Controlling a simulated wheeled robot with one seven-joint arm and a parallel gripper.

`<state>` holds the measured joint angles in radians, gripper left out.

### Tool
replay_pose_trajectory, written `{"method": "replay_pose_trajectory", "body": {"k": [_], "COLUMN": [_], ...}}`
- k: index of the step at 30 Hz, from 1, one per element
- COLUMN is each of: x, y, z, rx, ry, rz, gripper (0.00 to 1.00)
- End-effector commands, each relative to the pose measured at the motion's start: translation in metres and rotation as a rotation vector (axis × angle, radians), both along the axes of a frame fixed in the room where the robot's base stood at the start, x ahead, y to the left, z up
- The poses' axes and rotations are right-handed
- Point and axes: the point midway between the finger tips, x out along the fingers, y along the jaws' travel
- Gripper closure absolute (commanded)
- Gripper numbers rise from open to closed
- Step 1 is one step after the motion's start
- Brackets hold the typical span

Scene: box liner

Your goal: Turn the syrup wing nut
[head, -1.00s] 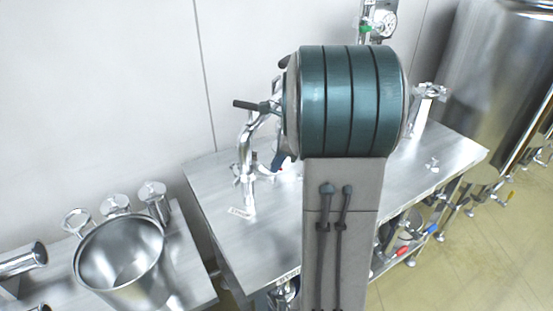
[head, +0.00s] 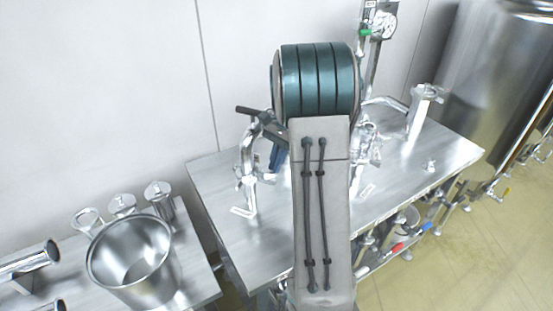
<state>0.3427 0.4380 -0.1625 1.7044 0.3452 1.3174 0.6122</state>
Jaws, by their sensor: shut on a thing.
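A bent silver pipe fitting (head: 248,165) stands on the left of the steel table (head: 225,240), with a small white label (head: 242,211) in front whose text I cannot read. My gripper (head: 262,120) shows only in part, as dark pieces at the top of this fitting, left of my arm. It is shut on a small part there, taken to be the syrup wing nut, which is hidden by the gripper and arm. My teal-banded arm joint and grey link cover the middle of the table.
A second fitting (head: 366,145) and a gauge post (head: 383,25) stand right of my arm. A silver cylinder (head: 420,110) and small part (head: 431,165) are at the right. A steel bucket (head: 130,262) sits on the lower left table. A large tank (head: 505,70) stands behind right.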

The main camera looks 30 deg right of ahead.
Motion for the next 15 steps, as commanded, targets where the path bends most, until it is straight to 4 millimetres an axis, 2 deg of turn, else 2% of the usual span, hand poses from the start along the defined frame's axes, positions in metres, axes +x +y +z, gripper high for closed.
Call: {"method": "replay_pose_trajectory", "body": {"k": [6, 15], "x": [0.0023, 0.0036], "y": [0.0006, 0.0010], "z": [0.0018, 0.0010], "rx": [-0.002, -0.002], "ry": [-0.002, -0.003], "rz": [0.107, 0.168], "gripper": [1.00, 1.00]}}
